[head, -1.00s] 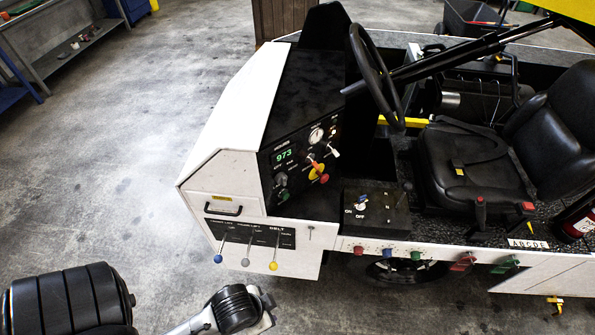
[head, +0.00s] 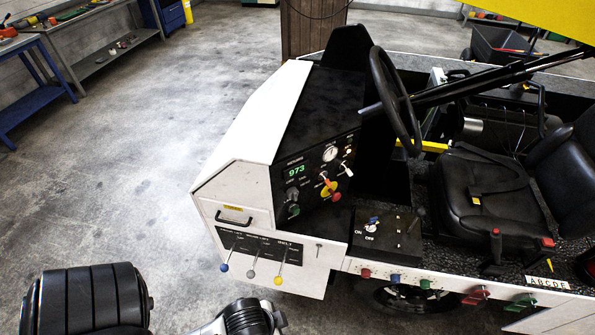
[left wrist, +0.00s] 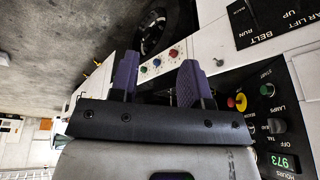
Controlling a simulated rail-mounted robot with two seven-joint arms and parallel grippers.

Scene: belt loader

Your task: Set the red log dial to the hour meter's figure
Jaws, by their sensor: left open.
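The hour meter (head: 295,170) on the black dash panel shows 973 in green digits. It also shows at the lower right of the left wrist view (left wrist: 284,162). A red dial (head: 366,273) sits on the white side sill, left of a blue dial (head: 396,278) and a green dial (head: 425,284). In the left wrist view the red dial (left wrist: 174,54) shows between the finger pads, some way beyond them; its setting is too small to read. My left gripper (left wrist: 160,65) is open and empty, with purple pads. My right gripper is not in view.
A steering wheel (head: 395,95) and black seat (head: 490,195) are behind the sill. Three belt levers (head: 252,262) stick out of the white front. A switch box (head: 385,235) stands above the dials. The grey floor (head: 120,170) at left is clear.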

